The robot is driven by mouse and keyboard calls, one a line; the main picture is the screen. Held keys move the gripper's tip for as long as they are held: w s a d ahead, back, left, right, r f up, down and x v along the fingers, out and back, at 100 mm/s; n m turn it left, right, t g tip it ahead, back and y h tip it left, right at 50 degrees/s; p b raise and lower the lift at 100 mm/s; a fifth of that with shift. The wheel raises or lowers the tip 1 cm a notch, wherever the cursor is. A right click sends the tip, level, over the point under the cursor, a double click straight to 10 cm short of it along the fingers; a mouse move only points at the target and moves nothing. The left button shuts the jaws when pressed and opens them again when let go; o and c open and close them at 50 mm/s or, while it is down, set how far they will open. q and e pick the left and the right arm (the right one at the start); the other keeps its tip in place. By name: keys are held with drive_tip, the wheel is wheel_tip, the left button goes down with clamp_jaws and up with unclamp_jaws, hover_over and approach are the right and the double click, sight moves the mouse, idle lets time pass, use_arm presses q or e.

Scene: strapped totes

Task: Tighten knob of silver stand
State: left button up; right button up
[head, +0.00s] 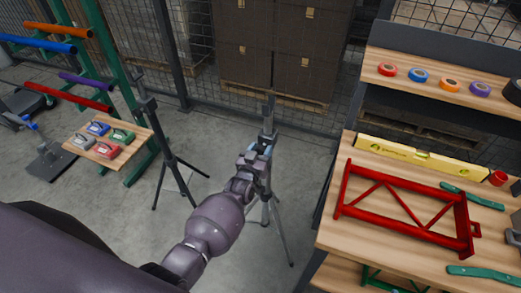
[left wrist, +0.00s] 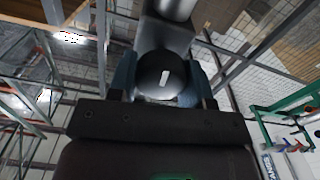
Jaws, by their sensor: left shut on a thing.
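The silver stand (head: 279,236) is a tripod standing upright on the floor in the middle of the head view, its upper part partly hidden by my left gripper (head: 262,155). In the left wrist view, a round dark knob (left wrist: 158,72) with a white mark on its face sits between the blue fingers of my left gripper (left wrist: 160,80). The fingers touch it on both sides and are shut on it. The silver post (left wrist: 174,8) of the stand shows behind the knob. My right gripper is not in view.
A dark tripod (head: 163,150) stands left of the silver stand. A workbench (head: 330,225) with a red frame (head: 407,226) and a yellow level (head: 420,157) is close on the right. A green rack (head: 99,50) stands at left. Grey floor (head: 225,130) lies between.

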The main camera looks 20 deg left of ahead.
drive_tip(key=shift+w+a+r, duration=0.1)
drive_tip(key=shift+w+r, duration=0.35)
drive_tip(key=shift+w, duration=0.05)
use_arm(q)
drive_tip(key=o, duration=0.9)
drive_tip(key=shift+s, duration=0.1)
drive_tip(key=shift+s+a+p, duration=0.2)
drive_tip(key=shift+s+p, duration=0.15)
drive_tip(key=shift+s, duration=4.95)
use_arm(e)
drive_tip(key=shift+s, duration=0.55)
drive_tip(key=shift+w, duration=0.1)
